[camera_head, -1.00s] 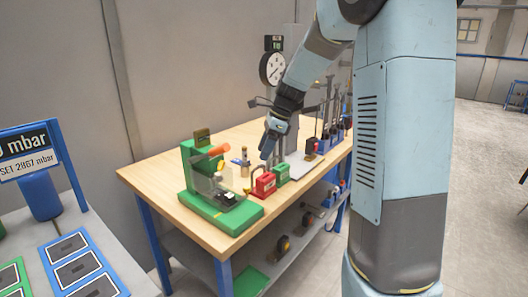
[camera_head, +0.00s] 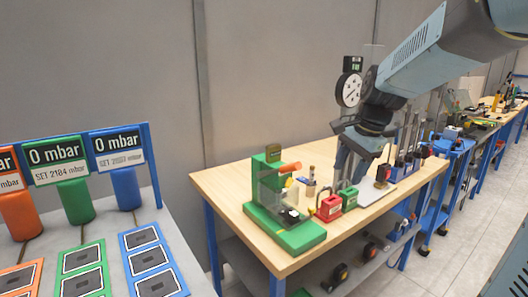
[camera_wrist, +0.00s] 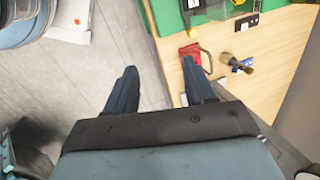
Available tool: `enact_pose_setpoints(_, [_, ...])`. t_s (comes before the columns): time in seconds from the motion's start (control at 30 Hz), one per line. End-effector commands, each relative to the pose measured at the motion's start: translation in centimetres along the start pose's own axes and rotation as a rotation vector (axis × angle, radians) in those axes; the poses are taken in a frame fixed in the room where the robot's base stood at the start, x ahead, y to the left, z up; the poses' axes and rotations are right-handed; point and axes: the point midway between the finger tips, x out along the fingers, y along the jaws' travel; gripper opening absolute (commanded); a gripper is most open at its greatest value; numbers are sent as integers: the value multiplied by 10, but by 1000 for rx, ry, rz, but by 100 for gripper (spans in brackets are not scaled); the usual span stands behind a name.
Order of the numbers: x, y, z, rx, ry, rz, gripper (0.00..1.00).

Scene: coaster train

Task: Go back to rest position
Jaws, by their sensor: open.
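My gripper (camera_wrist: 160,85) is open in the wrist view, its two dark fingers apart with nothing between them. In the head view my arm reaches in from the upper right, and my gripper (camera_head: 346,168) hangs over the wooden workbench (camera_head: 222,187). It is above and behind the red block (camera_head: 330,208) and the green block (camera_head: 348,199), which have handles. In the wrist view the red block (camera_wrist: 190,55) lies just ahead of the right finger. I cannot tell the exact gap between fingers and blocks.
A green fixture (camera_head: 285,232) with a clear guard stands on the bench's left end. A round gauge (camera_head: 349,89) stands behind. At left is a grey table with pressure signs (camera_head: 57,161) and colored pads (camera_head: 152,264). More blue benches (camera_head: 464,160) extend right; the floor at right is clear.

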Motion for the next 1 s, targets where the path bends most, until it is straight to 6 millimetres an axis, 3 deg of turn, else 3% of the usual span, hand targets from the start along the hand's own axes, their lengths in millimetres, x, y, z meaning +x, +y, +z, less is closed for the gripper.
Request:
enact_pose_setpoints(0.3, [-35,63,39,-447,145,-19,54])
enact_pose_setpoints(0.6, [-49,123,66,-848,277,-4,54])
enact_pose_setpoints(0.8, [-50,147,75,-1020,334,13,54])
enact_pose_setpoints(1.0, [-50,155,76,-1072,349,22,54])
